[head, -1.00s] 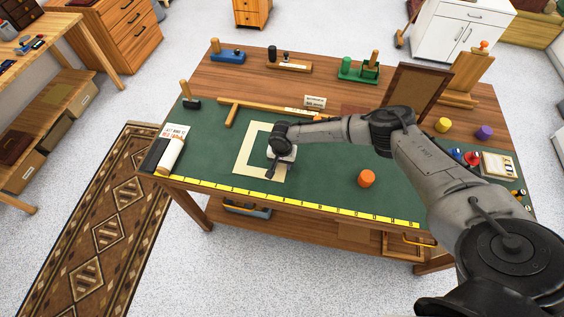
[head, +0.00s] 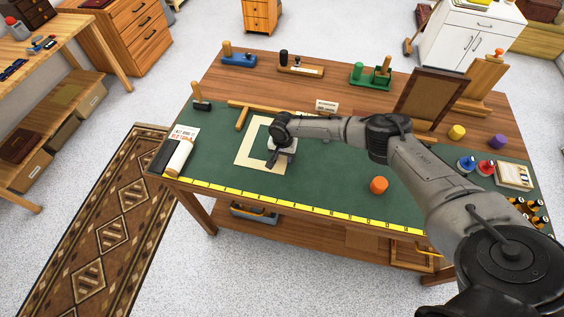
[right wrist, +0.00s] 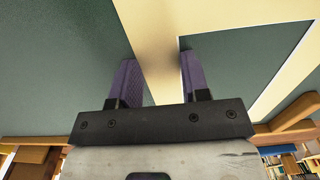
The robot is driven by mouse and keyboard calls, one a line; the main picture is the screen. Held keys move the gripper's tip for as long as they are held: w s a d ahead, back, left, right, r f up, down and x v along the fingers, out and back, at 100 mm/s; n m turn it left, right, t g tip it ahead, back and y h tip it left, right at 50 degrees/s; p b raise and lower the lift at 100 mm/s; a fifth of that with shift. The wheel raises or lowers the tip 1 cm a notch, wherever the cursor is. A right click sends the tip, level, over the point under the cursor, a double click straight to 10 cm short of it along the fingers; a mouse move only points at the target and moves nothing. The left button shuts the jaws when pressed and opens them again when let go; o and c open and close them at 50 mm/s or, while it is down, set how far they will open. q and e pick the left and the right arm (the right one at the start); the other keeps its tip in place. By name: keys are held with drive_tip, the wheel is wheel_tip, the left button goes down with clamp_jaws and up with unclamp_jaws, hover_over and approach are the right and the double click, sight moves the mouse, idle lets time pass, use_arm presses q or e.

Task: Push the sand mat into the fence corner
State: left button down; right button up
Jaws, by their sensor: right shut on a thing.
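The sand mat (head: 247,142) is a flat cream frame with an open window, lying on the green work surface left of the middle. My right gripper (head: 271,160) reaches over it from the right. In the right wrist view my two purple fingers (right wrist: 160,75) are shut on one cream strip of the mat (right wrist: 155,30). The wooden fence (head: 243,117) is an L of two bars, behind and left of the mat. The mat's back left corner lies close to the fence's short bar; I cannot tell whether they touch. My arm hides the mat's back right corner. My left gripper is out of view.
A yellow ruler (head: 258,202) runs along the front edge. An orange knob (head: 379,185) stands right of the mat. A black block and cream roll (head: 178,158) lie at the left. A brown framed panel (head: 428,98) and several tools stand at the back.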

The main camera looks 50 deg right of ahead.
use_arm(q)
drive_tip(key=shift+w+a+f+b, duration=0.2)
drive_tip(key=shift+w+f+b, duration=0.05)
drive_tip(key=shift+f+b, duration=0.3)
use_arm(e)
drive_tip(key=shift+w+d, duration=0.15)
drive_tip(key=shift+w, duration=0.6)
drive_tip(key=shift+w+d, duration=0.15)
drive_tip(key=shift+w, duration=0.6)
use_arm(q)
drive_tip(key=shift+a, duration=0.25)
use_arm(e)
drive_tip(key=o, duration=1)
use_arm(q)
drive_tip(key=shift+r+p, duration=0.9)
drive_tip(key=shift+p, duration=0.1)
use_arm(e)
wheel_tip(320, 180, up, 14)
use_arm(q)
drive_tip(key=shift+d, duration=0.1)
use_arm(e)
drive_tip(key=shift+f, duration=0.1)
